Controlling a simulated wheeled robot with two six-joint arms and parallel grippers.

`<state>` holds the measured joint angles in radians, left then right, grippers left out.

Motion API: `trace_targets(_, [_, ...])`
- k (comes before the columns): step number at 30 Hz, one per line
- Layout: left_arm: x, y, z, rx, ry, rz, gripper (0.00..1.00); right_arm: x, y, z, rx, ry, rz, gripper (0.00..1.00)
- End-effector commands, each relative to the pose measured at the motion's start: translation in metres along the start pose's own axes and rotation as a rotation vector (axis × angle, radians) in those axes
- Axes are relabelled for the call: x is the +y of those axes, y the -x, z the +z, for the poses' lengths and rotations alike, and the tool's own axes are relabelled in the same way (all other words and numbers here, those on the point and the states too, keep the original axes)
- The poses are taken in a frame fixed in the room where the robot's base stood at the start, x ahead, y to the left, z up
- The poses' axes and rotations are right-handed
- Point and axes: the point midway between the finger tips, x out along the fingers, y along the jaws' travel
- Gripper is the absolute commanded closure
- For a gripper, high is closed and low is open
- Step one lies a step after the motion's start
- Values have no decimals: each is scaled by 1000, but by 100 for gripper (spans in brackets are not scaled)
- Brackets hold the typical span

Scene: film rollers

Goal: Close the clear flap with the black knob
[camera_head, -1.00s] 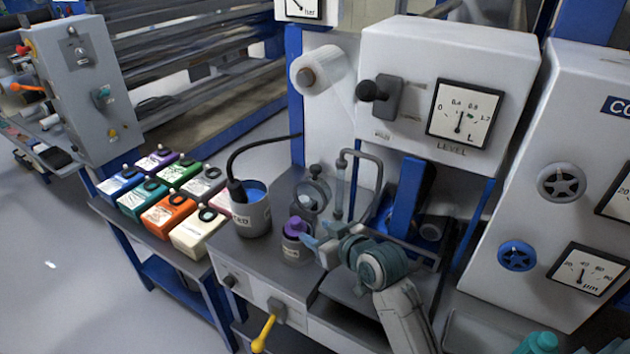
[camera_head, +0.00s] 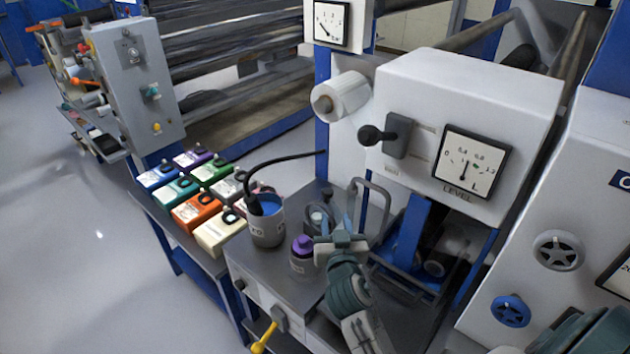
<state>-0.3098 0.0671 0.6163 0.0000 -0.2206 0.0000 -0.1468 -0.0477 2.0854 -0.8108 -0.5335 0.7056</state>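My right gripper (camera_head: 338,238) is over the back of the grey bench, beside the purple-capped jar and in front of a grey bent-pipe handle (camera_head: 376,205). Its fingers point away from me, and I cannot tell whether they are apart. A small round fitting (camera_head: 318,218) lies just behind it, partly hidden. A black ball knob (camera_head: 371,135) sits on a lever on the front of the white LEVEL box (camera_head: 470,90), above the gripper and apart from it. I cannot make out the clear flap for certain. My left gripper is not in view.
A purple-capped jar (camera_head: 302,255) and a grey pot of blue liquid (camera_head: 267,222) with a black hose stand close left of the gripper. A yellow-handled lever (camera_head: 263,338) sticks out in front. A white roll (camera_head: 340,97) hangs above.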

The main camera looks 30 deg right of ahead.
Motion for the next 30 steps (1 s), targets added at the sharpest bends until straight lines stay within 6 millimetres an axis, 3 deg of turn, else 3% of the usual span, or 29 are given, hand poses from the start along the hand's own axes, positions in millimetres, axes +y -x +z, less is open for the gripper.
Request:
trace_targets(8, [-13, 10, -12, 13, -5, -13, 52, 0, -8, -8, 37, 8, 8, 65])
trace_targets(13, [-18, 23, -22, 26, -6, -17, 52, 0, -39, -12, 37, 9, 8, 65])
trace_targets(21, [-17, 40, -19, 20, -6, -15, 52, 1, -86, -12, 35, 9, 10, 65])
trace_targets(30, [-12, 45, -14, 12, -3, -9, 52, 1, -105, -10, 35, 7, 9, 65])
